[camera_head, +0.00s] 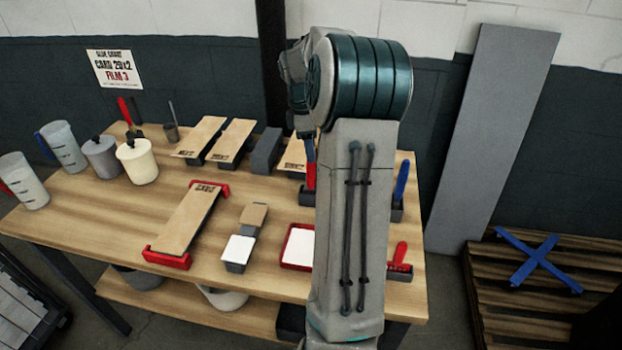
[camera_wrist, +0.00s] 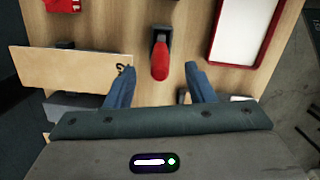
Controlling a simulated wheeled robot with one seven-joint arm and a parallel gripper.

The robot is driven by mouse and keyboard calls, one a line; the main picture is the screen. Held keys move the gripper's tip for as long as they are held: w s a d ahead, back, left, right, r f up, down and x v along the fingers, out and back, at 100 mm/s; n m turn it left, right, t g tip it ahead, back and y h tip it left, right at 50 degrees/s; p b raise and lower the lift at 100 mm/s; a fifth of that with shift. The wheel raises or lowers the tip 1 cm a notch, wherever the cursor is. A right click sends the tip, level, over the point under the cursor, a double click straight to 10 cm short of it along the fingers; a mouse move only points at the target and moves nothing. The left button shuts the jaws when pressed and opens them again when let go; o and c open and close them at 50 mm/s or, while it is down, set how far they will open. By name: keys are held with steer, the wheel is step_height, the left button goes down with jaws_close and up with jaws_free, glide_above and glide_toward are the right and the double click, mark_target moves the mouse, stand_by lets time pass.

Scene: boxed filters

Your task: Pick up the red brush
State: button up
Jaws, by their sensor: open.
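The red brush (camera_wrist: 160,60) shows in the wrist view with its red handle toward me and a dark part beyond it. In the head view, a red handle (camera_head: 310,176) beside my arm appears to be this brush, partly hidden by the arm. My gripper (camera_wrist: 161,85) is open in the wrist view, one blue-grey finger on each side. The handle lies between the finger lines, slightly past the tips, and nothing is held. I cannot tell the height gap.
A red tray with white inside (camera_wrist: 238,32) lies to the right in the wrist view, and a tan board (camera_wrist: 65,70) to the left. Another red-handled tool (camera_head: 400,254) and a blue-handled one (camera_head: 401,180) stand at the table's right. Pitchers and pots crowd its left.

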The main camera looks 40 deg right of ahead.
steer(key=shift+s+d+f+p, duration=0.15)
steer(key=shift+f+p, duration=0.35)
steer(key=shift+f, duration=2.25)
steer(key=c, duration=1.1)
